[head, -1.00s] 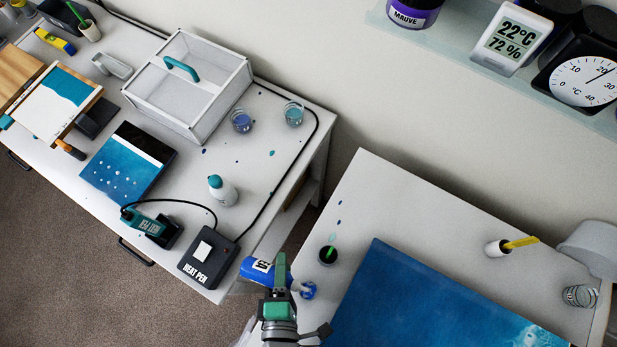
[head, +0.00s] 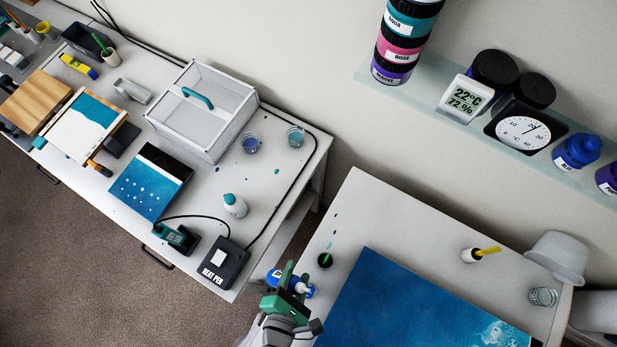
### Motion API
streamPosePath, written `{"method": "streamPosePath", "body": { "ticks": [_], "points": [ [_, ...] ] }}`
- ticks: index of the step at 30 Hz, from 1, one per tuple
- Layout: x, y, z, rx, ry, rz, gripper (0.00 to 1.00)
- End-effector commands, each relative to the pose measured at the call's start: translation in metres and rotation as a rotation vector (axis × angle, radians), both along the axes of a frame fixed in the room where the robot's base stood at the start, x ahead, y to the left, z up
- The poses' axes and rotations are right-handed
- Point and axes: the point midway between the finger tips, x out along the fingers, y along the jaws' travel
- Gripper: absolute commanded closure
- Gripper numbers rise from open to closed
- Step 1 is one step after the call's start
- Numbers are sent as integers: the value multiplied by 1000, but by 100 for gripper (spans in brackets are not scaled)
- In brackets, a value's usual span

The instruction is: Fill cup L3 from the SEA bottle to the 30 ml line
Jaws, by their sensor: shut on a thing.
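My gripper (head: 291,283) is at the bottom centre, shut on a blue bottle (head: 275,276). Part of the bottle's white label shows left of the fingers, and a white and blue end shows to their right. The fingers hide its middle, and I cannot read the name. It is held near the gap between the two tables. Two clear cups with bluish contents stand on the left table, one (head: 251,143) beside the other (head: 295,137). A clear cup (head: 543,297) stands at the right table's far end. I cannot read which is L3, nor any fill lines.
A dark pot with a green stick (head: 325,260) stands close to my gripper. A large blue panel (head: 420,305) covers much of the right table. The left table holds a heat pen unit (head: 223,263), a white bottle (head: 235,205) and a clear-lidded box (head: 203,110). A shelf (head: 420,95) holds jars and gauges.

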Motion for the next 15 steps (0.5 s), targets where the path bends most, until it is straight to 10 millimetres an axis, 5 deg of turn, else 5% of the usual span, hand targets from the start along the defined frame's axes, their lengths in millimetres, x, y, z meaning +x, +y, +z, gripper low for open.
{"method": "streamPosePath", "body": {
  "ticks": [7, 15],
  "points": [
    [-6, -17, 6, -577, 217, -2, 84],
    [-8, -21, 5, -667, 250, -1, 84]
  ]
}}
